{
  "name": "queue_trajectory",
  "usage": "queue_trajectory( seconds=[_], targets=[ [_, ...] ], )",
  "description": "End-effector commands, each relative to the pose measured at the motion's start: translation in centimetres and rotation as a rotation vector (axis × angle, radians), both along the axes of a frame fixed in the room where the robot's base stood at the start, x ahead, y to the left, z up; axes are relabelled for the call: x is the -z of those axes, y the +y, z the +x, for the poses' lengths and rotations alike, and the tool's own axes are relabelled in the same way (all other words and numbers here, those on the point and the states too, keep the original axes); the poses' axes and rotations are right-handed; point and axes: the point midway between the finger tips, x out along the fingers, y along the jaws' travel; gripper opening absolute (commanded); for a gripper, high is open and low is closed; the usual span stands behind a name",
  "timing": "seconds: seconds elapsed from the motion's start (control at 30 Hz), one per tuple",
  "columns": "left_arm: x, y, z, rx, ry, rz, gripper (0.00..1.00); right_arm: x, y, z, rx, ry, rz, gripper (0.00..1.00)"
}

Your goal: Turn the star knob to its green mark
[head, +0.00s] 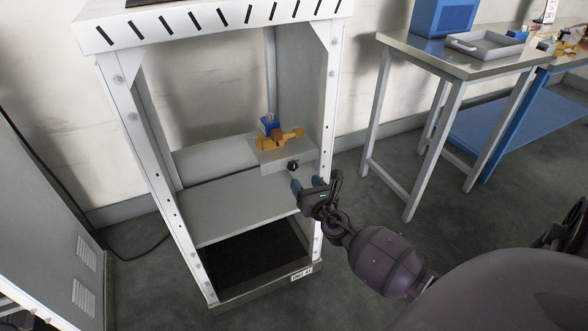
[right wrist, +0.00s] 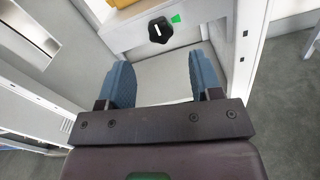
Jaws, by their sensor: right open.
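The star knob (head: 293,165) is a small dark knob on the front face of a light box inside the white frame. In the right wrist view the black knob (right wrist: 160,30) carries a white pointer line, and a green mark (right wrist: 176,18) lies just to its upper right. The pointer looks close to upright, tilted left, not at the green mark. My right gripper (head: 309,186) is open and empty, just below and right of the knob. In the right wrist view its blue fingers (right wrist: 164,82) stand apart, with the knob beyond them. My left gripper is not in view.
The box stands on a shelf (head: 235,207) between the frame's uprights (head: 323,140). A blue and yellow fitting (head: 271,128) sits on top of the box. A metal table (head: 450,62) with a tray (head: 487,44) stands at the right. Open floor lies between.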

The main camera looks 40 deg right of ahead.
Motion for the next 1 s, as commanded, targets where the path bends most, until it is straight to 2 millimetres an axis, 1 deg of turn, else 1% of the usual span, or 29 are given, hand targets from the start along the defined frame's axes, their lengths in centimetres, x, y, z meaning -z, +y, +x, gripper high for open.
queue_trajectory(
  seconds=[0.03, 0.2, 0.4, 0.6, 0.9, 0.97, 1.0],
  targets=[
    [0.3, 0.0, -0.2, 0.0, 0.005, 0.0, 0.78, 0.2, -0.2, 0.9, 0.0, 0.001, 0.0, 0.59],
    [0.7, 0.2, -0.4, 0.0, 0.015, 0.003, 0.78, 0.2, -0.8, 3.7, 0.0, 0.002, 0.0, 0.59],
    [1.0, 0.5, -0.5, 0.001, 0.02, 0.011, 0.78, 0.2, -1.5, 6.1, -0.001, 0.003, 0.002, 0.59],
    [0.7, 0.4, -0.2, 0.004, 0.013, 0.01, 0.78, 0.1, -1.8, 7.3, 0.0, 0.001, 0.002, 0.59],
    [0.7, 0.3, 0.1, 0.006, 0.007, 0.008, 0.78, 0.0, -1.8, 7.4, 0.0, 0.0, 0.003, 0.59],
    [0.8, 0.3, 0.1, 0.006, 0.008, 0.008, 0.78, 0.0, -1.8, 7.4, 0.0, 0.0, 0.003, 0.51],
    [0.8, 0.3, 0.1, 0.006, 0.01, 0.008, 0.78, 0.0, -1.8, 7.4, 0.0, 0.0, 0.003, 0.45]
  ],
)
